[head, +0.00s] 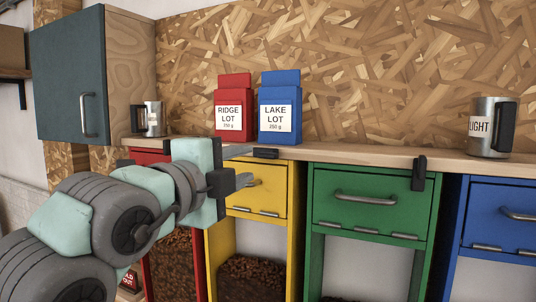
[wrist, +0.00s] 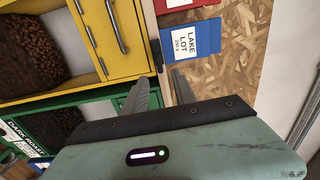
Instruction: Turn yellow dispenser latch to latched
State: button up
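The yellow dispenser (head: 269,203) stands under the counter, and its front door is closed. Its black latch (head: 265,153) lies flat and level along the counter edge above the door. The yellow dispenser (wrist: 134,28) also shows there at the upper left, beside the fingers.
The green dispenser (head: 365,215) to the right has a black latch (head: 419,173) hanging upright over its door edge. A blue dispenser (head: 508,196) is further right. Red (head: 232,102) and blue (head: 279,112) bags and metal mugs (head: 487,132) stand on the counter (head: 345,153).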

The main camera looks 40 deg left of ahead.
aim_at(266, 156)
jog(key=p+x, duration=0.3)
jog(key=x, duration=0.6)
jog(key=shift+w, duration=0.2)
jog(key=shift+w+a+f+p, duration=0.15)
jog(key=shift+w+p, duration=0.2)
jog(key=shift+w, duration=0.2)
jog(key=shift+c, duration=0.4)
grip_shut()
